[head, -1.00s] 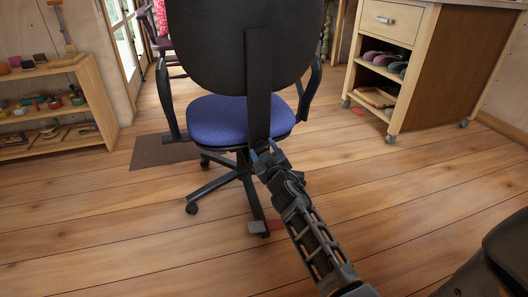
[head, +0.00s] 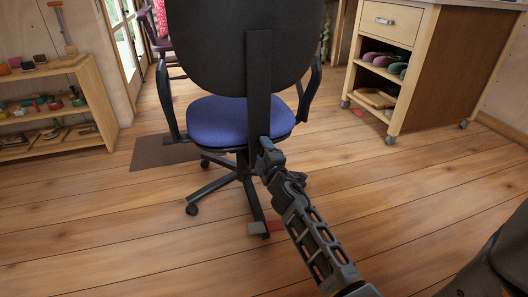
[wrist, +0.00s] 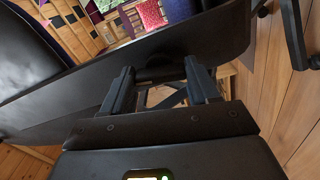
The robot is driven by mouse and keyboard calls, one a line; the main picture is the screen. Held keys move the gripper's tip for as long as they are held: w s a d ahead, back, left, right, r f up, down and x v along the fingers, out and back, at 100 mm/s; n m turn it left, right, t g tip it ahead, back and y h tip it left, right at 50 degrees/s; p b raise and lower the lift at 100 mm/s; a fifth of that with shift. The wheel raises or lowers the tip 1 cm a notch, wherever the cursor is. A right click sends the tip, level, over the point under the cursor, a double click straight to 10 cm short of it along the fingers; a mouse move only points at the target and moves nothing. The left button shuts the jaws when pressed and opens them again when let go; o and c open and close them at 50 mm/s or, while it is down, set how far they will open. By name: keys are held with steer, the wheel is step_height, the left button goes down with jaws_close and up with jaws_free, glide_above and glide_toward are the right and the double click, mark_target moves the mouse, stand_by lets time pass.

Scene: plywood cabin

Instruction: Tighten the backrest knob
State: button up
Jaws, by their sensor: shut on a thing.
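The office chair stands with its back to me. Its black backrest (head: 245,45) is joined to the blue seat (head: 232,120) by a flat black upright bar (head: 259,85). My gripper (head: 266,150) is at the lower end of this bar, on the near side. In the wrist view, my gripper (wrist: 160,82) has its two fingers on either side of the dark, rounded backrest knob (wrist: 158,72), which is against the bar (wrist: 110,80). The fingers are shut on the knob, though it is dark and partly hidden between them.
A low wooden shelf (head: 75,100) stands at the left and a wheeled wooden cabinet (head: 425,75) at the right. The chair's star base (head: 240,180) spreads below my gripper. A grey and red object (head: 262,227) lies by one leg. The floor around is mostly clear.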

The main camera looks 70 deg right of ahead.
steer(key=shift+n, duration=1)
steer(key=shift+f, duration=0.1)
steer(key=o, duration=1.1)
steer(key=shift+c, duration=0.2)
steer(key=b+v, duration=0.1)
steer(key=v, duration=0.7)
steer(key=shift+w, duration=0.1)
